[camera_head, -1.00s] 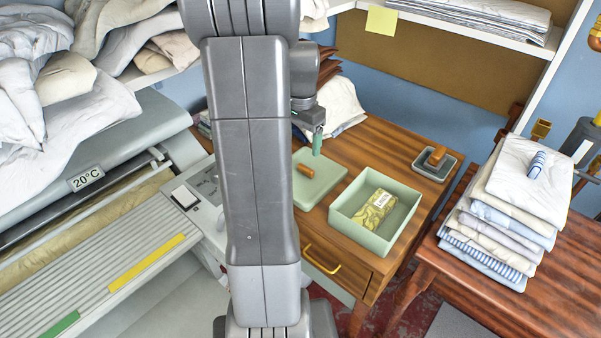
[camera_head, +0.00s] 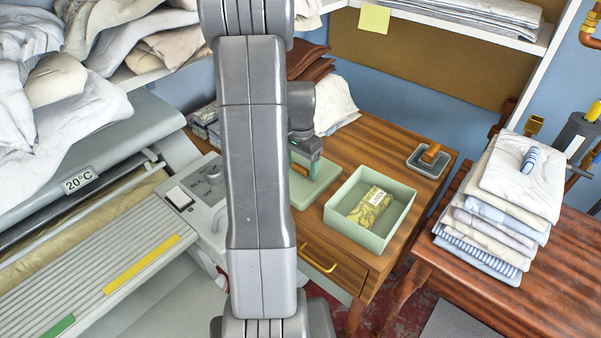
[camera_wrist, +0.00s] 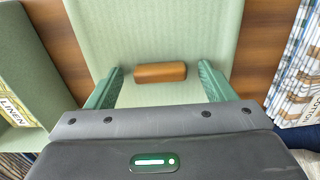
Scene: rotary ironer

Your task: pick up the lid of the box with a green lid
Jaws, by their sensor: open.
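The green lid (camera_head: 325,178) lies flat on the wooden table, left of the open green box (camera_head: 348,232). Its brown wooden handle (camera_wrist: 160,72) stands at the middle of the lid in the wrist view. My gripper (camera_wrist: 160,84) is open above the lid, with one green finger on each side of the handle and gaps between.
A dark tray with a wooden-handled item (camera_head: 431,158) sits at the table's back right. A stack of folded cloth (camera_head: 495,205) stands on the right table. The ironer (camera_head: 110,255) is at the left. Folded cloths (camera_wrist: 298,75) lie right of the lid in the wrist view.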

